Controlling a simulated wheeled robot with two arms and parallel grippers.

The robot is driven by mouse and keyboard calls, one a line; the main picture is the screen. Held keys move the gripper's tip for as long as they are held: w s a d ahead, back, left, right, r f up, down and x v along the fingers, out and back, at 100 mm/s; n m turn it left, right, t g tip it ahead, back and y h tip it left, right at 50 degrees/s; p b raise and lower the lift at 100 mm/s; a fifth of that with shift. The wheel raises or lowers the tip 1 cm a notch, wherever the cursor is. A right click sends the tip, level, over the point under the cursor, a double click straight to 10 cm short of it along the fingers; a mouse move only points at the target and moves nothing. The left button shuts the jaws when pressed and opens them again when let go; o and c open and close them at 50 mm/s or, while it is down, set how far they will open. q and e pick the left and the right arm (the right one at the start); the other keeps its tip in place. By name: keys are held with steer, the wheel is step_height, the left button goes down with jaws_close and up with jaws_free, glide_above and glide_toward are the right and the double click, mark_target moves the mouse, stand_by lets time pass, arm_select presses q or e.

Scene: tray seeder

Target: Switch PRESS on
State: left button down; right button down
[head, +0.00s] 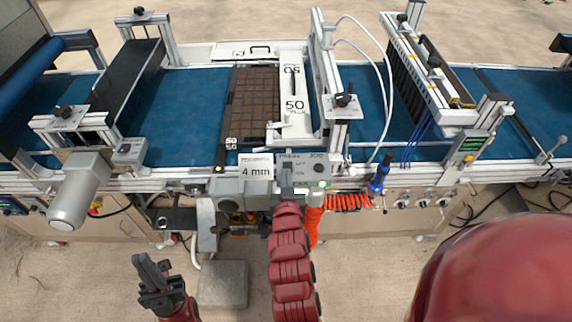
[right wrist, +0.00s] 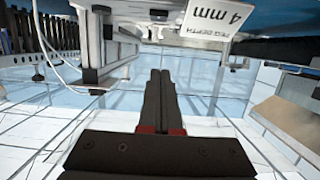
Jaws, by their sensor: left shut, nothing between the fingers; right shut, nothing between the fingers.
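The control panel (head: 305,158) on the machine's front rail carries small lettering that seems to read PRESS at its left, with a black knob (head: 318,167) and a green light (head: 322,184) at its right. My right gripper (head: 287,168) is shut and empty, in front of the panel's left part under the PRESS lettering. It hides the switch there, so I cannot tell the switch's position or whether I touch it. Its shut fingers (right wrist: 160,76) also show in the right wrist view. My left gripper (head: 152,268) is shut and empty, low at the left, away from the machine.
A white sign reading 4 mm (head: 256,171) stands just left of my right gripper; it shows in the right wrist view (right wrist: 212,14). A dark seed tray (head: 232,105) lies on the blue belt (head: 185,100). An orange coiled hose (head: 345,202) hangs to the right.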

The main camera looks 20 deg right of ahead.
steer(key=shift+d, duration=0.1)
steer(key=p, duration=0.4)
glide_above(285, 163)
steer(key=s, duration=0.2)
steer(key=shift+s+a+f, duration=0.15)
steer(key=shift+a+f, duration=0.05)
steer(key=shift+f, duration=0.8)
steer(key=f, duration=0.3)
steer(key=shift+w+d+f, duration=0.15)
steer(key=shift+w, duration=0.1)
steer(key=shift+f, duration=0.6)
steer(key=shift+p, duration=0.3)
